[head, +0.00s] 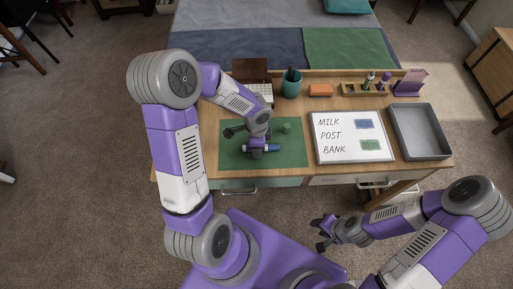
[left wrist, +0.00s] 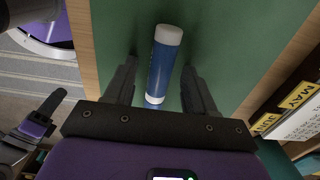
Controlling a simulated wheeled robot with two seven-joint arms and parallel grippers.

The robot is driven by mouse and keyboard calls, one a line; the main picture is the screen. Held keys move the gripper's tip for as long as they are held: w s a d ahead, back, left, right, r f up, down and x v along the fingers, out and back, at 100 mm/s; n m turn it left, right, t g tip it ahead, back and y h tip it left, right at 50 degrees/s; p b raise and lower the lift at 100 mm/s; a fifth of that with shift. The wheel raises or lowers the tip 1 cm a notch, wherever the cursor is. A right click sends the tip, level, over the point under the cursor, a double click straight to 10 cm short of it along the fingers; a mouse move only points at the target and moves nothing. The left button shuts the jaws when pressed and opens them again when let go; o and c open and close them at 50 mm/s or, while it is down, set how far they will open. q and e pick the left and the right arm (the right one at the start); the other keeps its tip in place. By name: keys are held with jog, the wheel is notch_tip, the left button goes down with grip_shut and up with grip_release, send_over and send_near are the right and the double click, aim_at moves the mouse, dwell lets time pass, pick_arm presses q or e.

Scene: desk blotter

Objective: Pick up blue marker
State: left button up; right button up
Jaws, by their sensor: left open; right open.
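The blue marker (head: 271,148) lies on the green desk blotter (head: 235,157), its pale end toward the right in the head view. In the left wrist view the marker (left wrist: 163,62) has a blue body and a whitish end, and lies between the two fingers of my left gripper (left wrist: 160,72). That gripper is open, with a visible gap on each side of the marker. In the head view my left gripper (head: 257,146) is over the blotter and hides part of the marker. My right gripper (head: 322,233) is open and empty, in front of the desk.
A small green block (head: 286,128) sits on the blotter behind the marker. A whiteboard (head: 330,148) and grey tray (head: 449,150) are to the right.

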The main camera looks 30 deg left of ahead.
pick_arm(q)
grip_shut()
